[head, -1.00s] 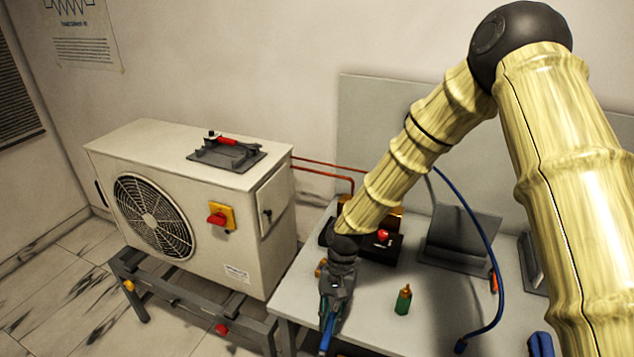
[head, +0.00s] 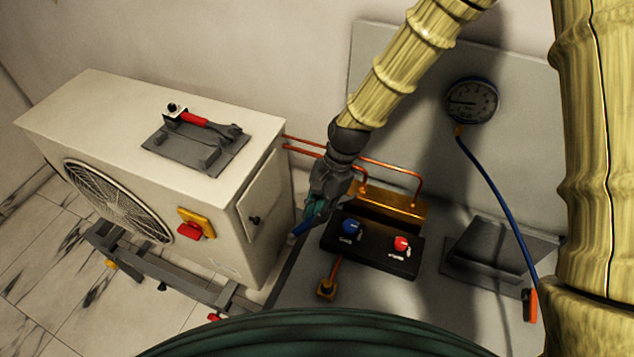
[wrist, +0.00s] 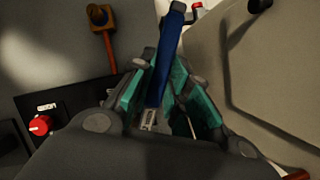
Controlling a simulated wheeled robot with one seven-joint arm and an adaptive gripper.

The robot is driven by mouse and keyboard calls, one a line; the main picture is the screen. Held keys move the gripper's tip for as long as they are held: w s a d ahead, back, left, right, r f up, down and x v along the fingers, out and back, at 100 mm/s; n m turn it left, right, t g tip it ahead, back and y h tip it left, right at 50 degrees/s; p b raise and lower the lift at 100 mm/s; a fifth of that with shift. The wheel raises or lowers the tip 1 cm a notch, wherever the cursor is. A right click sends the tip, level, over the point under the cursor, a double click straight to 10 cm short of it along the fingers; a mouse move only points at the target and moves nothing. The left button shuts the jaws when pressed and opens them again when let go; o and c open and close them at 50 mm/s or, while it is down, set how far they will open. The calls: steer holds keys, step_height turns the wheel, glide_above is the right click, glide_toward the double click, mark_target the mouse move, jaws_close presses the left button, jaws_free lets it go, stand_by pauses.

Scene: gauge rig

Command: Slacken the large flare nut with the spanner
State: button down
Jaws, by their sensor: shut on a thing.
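My gripper (head: 314,208) is shut on a blue-handled tool (head: 301,229), held between the right side of the white unit and the black valve block. The wrist view shows the blue handle (wrist: 166,62) between the teal finger pads; its working end is not clear, so I cannot tell if it is the spanner. A red-handled tool (head: 194,120) lies on the grey holder (head: 163,147) on the unit. A brass fitting (head: 326,289) with a short copper pipe sits on the table, apart from my gripper. I cannot make out which fitting is the large flare nut.
The white unit (head: 140,120) stands at left with a red-yellow switch (head: 195,226). The valve block (head: 372,249) has blue and red knobs. Copper pipes (head: 388,166) run behind my gripper. A gauge (head: 472,101) with a blue hose hangs on the back panel.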

steer(key=shift+w+a+r, duration=0.1)
steer(key=shift+w+r, duration=0.05)
steer(key=shift+w, duration=0.05)
steer(key=shift+s+r, duration=0.25)
steer(key=shift+s, duration=0.2)
steer(key=shift+w+f, duration=0.6)
steer(key=shift+f, duration=0.15)
steer(key=shift+s+d+f+b, duration=0.2)
steer(key=shift+d+f+b, duration=0.05)
steer(key=shift+b, duration=0.05)
steer(key=shift+w+d+f+b, duration=0.15)
steer(key=shift+w+f, duration=0.1)
steer(key=shift+f, duration=0.3)
steer(key=shift+w+d+f+b, duration=0.15)
steer(key=shift+w+f, duration=0.05)
steer(key=shift+f, duration=0.3)
steer(key=shift+s+d+r+p, duration=0.1)
steer(key=shift+s+r+p, duration=0.1)
steer(key=shift+p, duration=0.15)
steer(key=shift+w+d, duration=0.15)
steer(key=shift+w, duration=0.05)
steer(key=shift+w+d, duration=0.5)
steer(key=shift+d, duration=0.05)
